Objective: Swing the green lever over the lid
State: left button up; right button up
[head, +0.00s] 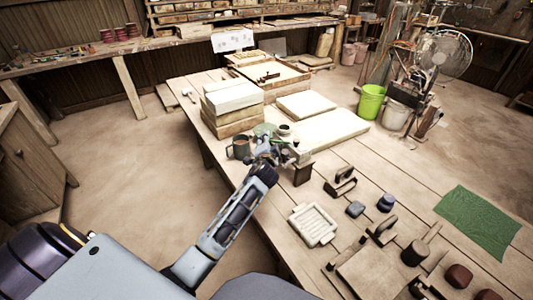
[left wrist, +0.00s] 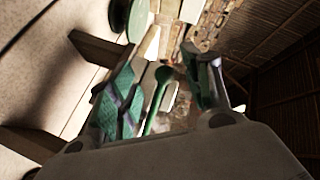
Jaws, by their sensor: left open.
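My left gripper (head: 265,150) is over the near-left edge of the table, close to a dark mug and a green disc. In the left wrist view my left gripper (left wrist: 165,90) is open, one finger on each side. A slim green bar with a rounded end, perhaps the green lever (left wrist: 163,78), shows between the fingers; I cannot tell whether they touch it. A bit of green (head: 280,142) also shows beside the gripper in the head view. I cannot pick out the lid for certain; the gripper may hide part of it. My right gripper is not in view.
The dark mug (head: 239,148) and green disc (head: 265,129) stand close by. Behind are stacked blocks (head: 232,97) and a pale slab (head: 332,129). A white tray (head: 313,225), small tools, a wooden board (head: 368,272) and a green cloth (head: 478,222) lie to the right.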

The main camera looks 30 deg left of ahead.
pick_arm(q)
jog(key=v, duration=1.1)
jog(key=shift+s, duration=0.25)
jog(key=shift+d, duration=0.15)
